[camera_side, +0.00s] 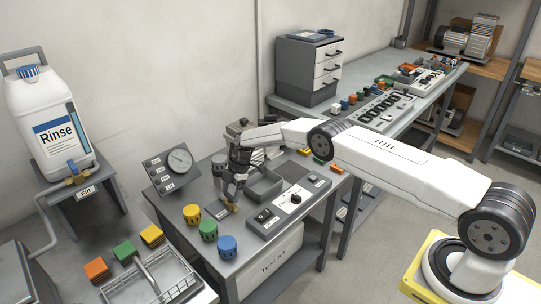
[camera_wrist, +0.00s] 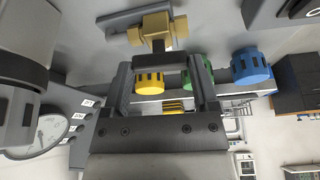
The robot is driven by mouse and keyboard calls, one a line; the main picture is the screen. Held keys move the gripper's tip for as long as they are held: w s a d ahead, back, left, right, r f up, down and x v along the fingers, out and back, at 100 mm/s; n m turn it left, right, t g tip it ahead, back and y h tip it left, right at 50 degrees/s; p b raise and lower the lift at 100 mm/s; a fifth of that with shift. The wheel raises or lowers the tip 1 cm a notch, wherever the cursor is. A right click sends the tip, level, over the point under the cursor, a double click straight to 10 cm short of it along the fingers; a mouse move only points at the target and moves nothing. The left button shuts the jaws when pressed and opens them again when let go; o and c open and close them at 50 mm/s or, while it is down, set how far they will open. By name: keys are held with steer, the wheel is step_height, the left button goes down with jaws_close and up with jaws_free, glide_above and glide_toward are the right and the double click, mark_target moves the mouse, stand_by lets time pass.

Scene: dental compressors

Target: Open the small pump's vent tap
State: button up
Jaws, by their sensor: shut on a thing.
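The brass vent tap (camera_wrist: 152,30) shows at the top of the wrist view, with a flat bar-like handle (camera_wrist: 160,59) across it. My gripper (camera_wrist: 160,66) has one finger at each end of this handle and is shut on it. In the side view the brass tap (camera_side: 234,207) is small and sits low on the grey bench, right below my gripper (camera_side: 232,197). The small pump is mostly hidden behind my wrist in the side view, so I cannot make out its body. The handle's exact angle is hard to tell.
Yellow (camera_side: 192,214), green (camera_side: 208,230) and blue (camera_side: 228,246) caps stand near the bench's front left edge. A gauge panel (camera_side: 171,170) is left of my gripper.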

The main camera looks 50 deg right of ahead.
steer(key=shift+n, duration=0.7)
steer(key=o, duration=1.1)
steer(key=shift+r, duration=0.1)
steer(key=shift+v, duration=3.8)
steer(key=shift+w, duration=0.2)
